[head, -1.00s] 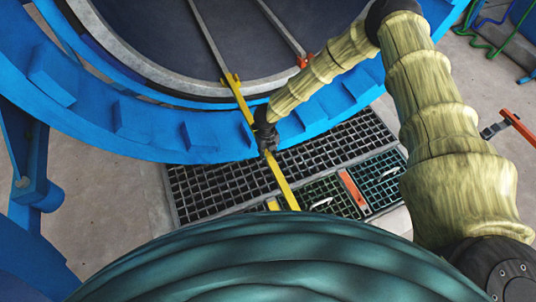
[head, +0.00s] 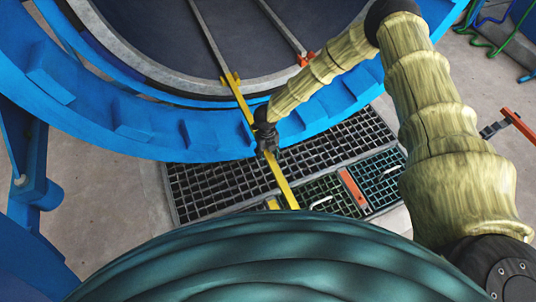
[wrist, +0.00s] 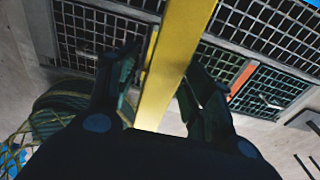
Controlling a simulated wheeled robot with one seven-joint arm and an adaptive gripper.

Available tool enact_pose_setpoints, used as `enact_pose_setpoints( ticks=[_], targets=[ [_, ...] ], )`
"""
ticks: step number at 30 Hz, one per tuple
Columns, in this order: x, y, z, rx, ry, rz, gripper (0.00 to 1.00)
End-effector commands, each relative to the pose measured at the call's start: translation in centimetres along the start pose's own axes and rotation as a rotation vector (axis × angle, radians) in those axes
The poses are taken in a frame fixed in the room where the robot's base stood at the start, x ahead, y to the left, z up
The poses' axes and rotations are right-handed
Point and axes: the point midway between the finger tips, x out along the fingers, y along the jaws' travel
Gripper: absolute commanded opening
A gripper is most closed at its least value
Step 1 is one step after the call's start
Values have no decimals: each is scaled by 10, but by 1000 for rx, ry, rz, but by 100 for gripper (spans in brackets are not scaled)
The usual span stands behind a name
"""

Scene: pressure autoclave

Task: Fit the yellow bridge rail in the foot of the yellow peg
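The long yellow bridge rail (head: 282,180) slopes from the blue-ringed autoclave mouth down across the floor grating, and its near end is hidden behind my dark green body. Its far end meets a yellow forked piece (head: 230,78), probably the peg's foot, at the end of a grey rail; I cannot tell whether it is fully seated. My gripper (head: 267,152) is at the middle of the rail. In the wrist view the rail (wrist: 176,60) passes between the fingers (wrist: 162,85), with a gap visible beside the left finger. The fingers look spread.
The blue autoclave ring (head: 130,125) is close to my forearm and gripper. A red piece (head: 304,60) marks the other grey rail's end. Floor grating (head: 210,190) lies below, with a red-orange bar (head: 352,188) on it. An orange-handled part (head: 519,126) is at right.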

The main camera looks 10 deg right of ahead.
Motion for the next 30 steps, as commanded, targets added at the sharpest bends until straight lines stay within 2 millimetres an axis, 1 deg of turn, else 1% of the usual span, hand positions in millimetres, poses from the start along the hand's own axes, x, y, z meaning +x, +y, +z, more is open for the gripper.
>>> enact_pose_setpoints(
  ticks=[5,8,10,14,18,24,30],
  targets=[
    [0,0,-1,0,1,0,51],
    [-5,0,0,0,0,0,51],
    [-12,0,0,0,0,0,51],
    [-33,0,0,0,-1,1,51],
    [-59,0,0,0,-1,1,51],
    [-93,-1,1,0,-1,0,51],
    [-114,0,0,-1,0,1,51]
  ],
)
